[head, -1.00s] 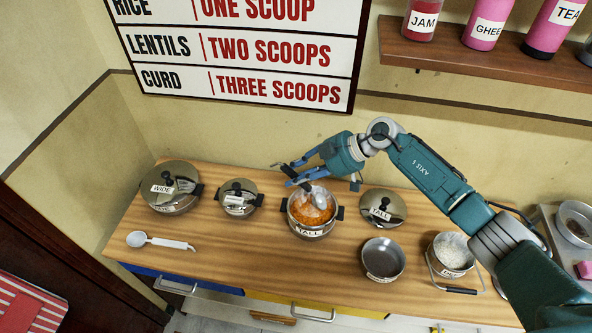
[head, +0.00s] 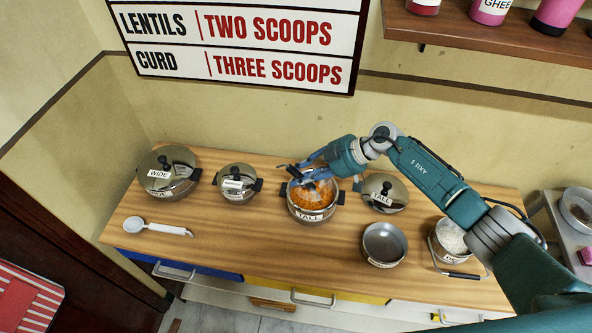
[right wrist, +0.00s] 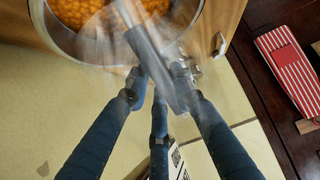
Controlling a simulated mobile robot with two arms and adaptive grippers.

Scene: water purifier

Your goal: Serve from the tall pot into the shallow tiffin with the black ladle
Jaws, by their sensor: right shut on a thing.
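The tall pot (head: 311,216) stands open on the counter, with orange food in it. My right gripper (head: 309,172) is over the pot's back rim, shut on the black ladle (head: 294,171). In the right wrist view, the ladle's dark handle (right wrist: 150,50) lies across the fingertips (right wrist: 158,78). A pale, see-through blur covers the ladle's lower part, so I cannot tell whether its bowl is in the food or what it carries. The shallow tiffin (head: 384,243) stands right of the pot and looks empty. My left gripper is not in view.
The tall pot's lid (head: 383,188) lies to its right. A container of white rice (head: 452,236) stands at the right. Two lidded pots, wide (head: 166,172) and another (head: 238,182), are at the left. A white spoon (head: 157,227) lies in front of them.

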